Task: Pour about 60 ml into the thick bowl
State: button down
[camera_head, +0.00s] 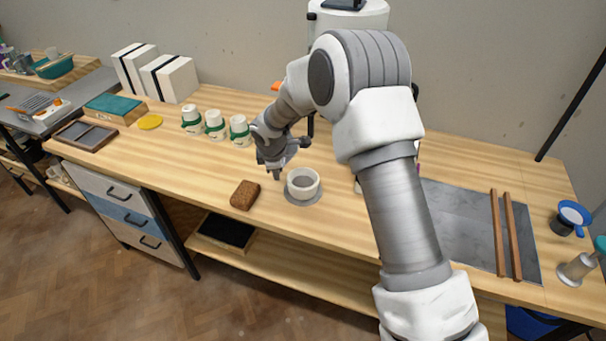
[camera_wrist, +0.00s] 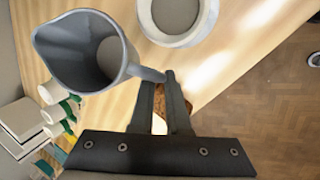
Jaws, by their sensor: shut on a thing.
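The thick bowl (camera_head: 302,190) is white, upright and thick-walled, with a grey inside, on a grey disc (camera_head: 291,197) on the bench. It also shows at the top of the wrist view (camera_wrist: 153,32). My gripper (camera_wrist: 160,84) is shut on the handle of a grey-blue jug (camera_wrist: 50,52). The jug's mouth and spout show; a lighter patch is inside, and I cannot tell whether it is liquid. The jug is beside the bowl, apart from it in the picture. In the head view my gripper (camera_head: 278,166) is just left of the bowl; the jug is hard to make out there.
A brown sponge-like block (camera_head: 245,195) lies left of the bowl near the front edge. Several white pots with green bands (camera_head: 214,125) stand further left. A grey slab (camera_head: 455,215) with two wooden strips (camera_head: 506,235) lies at right. My arm hides part of the bench.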

jog(key=shift+w+a+f+g+h+p, duration=0.3)
jog(key=shift+a+f+g+h, duration=0.2)
jog(key=shift+f+h, duration=0.2)
jog(key=shift+w+a+f+g+h+p, duration=0.2)
jog(key=shift+a+f+g+h+p, duration=0.25)
jog(key=shift+f+h, duration=0.2)
jog(key=shift+w+a+f+n+g+h, duration=0.1)
jog(key=shift+w+a+n+g+h, duration=0.2)
jog(key=shift+g+h, duration=0.25)
jog(key=shift+h, duration=0.3)
